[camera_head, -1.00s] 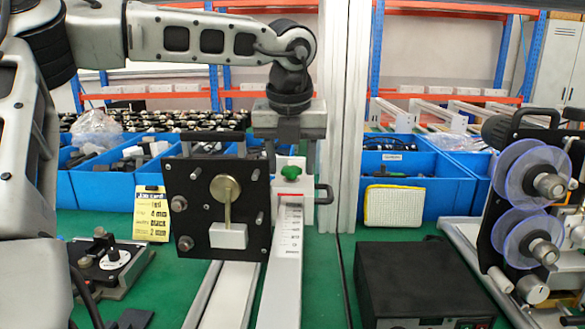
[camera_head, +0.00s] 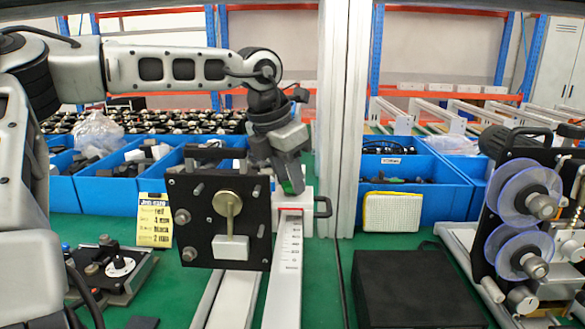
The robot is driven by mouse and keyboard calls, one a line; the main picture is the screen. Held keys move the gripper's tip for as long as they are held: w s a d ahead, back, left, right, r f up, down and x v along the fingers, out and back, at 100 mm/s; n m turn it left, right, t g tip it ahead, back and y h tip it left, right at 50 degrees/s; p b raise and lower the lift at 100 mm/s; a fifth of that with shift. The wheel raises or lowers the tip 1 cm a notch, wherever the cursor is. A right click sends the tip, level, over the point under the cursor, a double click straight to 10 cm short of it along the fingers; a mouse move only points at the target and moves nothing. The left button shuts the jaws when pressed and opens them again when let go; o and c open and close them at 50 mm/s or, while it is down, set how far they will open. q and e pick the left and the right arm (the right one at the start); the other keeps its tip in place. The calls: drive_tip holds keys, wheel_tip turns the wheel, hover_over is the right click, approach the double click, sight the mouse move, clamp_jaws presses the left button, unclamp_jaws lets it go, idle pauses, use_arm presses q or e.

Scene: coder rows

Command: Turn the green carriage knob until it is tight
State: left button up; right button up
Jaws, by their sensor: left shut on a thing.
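The green carriage knob (camera_head: 289,187) sits on top of the white carriage (camera_head: 309,205) on the scaled rail. Only a sliver of it shows. My left gripper (camera_head: 289,184) is tilted down over the knob from above and is shut on it; its fingers are mostly hidden. The white rail (camera_head: 285,270) with a printed scale runs toward me from the carriage. A black handle (camera_head: 323,207) juts from the carriage's right side. My right gripper is out of view.
A black plate with a brass pendulum (camera_head: 228,205) stands just left of the carriage. A yellow card (camera_head: 153,220) is further left. Blue bins (camera_head: 107,190) line the back. A black box (camera_head: 415,290) and a reel machine (camera_head: 520,220) stand on the right.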

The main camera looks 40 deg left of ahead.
use_arm(q)
drive_tip(key=shift+m, duration=0.3)
drive_tip(key=m+p, duration=0.1)
drive_tip(key=m, duration=0.1)
drive_tip(key=m+h+p, duration=0.1)
drive_tip(key=m+p, duration=0.1)
drive_tip(key=shift+a+r+g, duration=0.15)
drive_tip(key=shift+r+g, duration=0.05)
drive_tip(key=shift+g, duration=0.1)
drive_tip(key=m+p, duration=0.1)
drive_tip(key=m+h, duration=0.1)
drive_tip(key=shift+w+f+m+g+p, duration=0.1)
drive_tip(key=shift+f+m+g+p, duration=0.1)
drive_tip(key=shift+m+g+p, duration=0.15)
drive_tip(key=m, duration=0.3)
drive_tip(key=shift+a+f+m+g, duration=0.1)
drive_tip(key=shift+f+m+g, duration=0.05)
drive_tip(key=shift+m+g, duration=0.15)
